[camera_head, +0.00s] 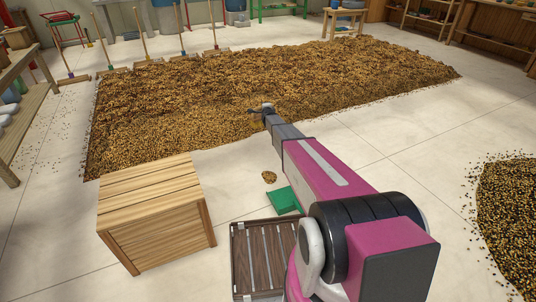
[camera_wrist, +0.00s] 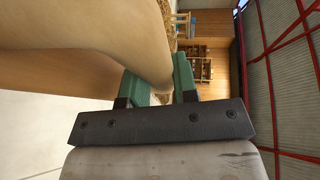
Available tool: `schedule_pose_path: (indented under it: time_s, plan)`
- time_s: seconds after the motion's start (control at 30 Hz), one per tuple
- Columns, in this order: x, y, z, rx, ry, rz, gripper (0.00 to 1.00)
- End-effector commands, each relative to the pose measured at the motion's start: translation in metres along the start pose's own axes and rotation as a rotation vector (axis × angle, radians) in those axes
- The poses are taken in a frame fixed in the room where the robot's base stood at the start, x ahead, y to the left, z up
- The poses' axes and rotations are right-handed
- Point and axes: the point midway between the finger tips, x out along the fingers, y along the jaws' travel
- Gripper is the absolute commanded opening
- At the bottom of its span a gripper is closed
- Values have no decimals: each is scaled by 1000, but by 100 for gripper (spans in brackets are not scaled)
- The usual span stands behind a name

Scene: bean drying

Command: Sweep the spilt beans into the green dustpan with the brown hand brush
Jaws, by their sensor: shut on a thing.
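My gripper (camera_head: 265,108) is stretched out over the near part of the large bean bed in the head view. In the wrist view its green fingers (camera_wrist: 160,82) are shut on the smooth tan-brown hand brush (camera_wrist: 110,28), which fills the upper left of that view. The brush's bristles cannot be made out. A small pile of spilt beans (camera_head: 269,177) lies on the pale floor. The green dustpan (camera_head: 284,200) lies on the floor just nearer than the pile, partly hidden by my arm. The gripper is well beyond both.
A wooden box (camera_head: 150,195) stands left of the dustpan. A dark slatted crate (camera_head: 239,262) is close in front of it. The large bean bed (camera_head: 180,100) spreads behind, and another bean heap (camera_head: 508,220) lies at right. The floor between them is clear.

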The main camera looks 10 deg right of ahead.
Motion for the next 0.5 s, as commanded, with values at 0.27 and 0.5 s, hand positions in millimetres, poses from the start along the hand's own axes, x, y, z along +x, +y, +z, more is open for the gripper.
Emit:
schedule_pose_path:
  time_s: [0.27,0.5]
  plan:
    - [50,142,4,2,34,7,0]
    - [70,260,6,-3,67,11,0]
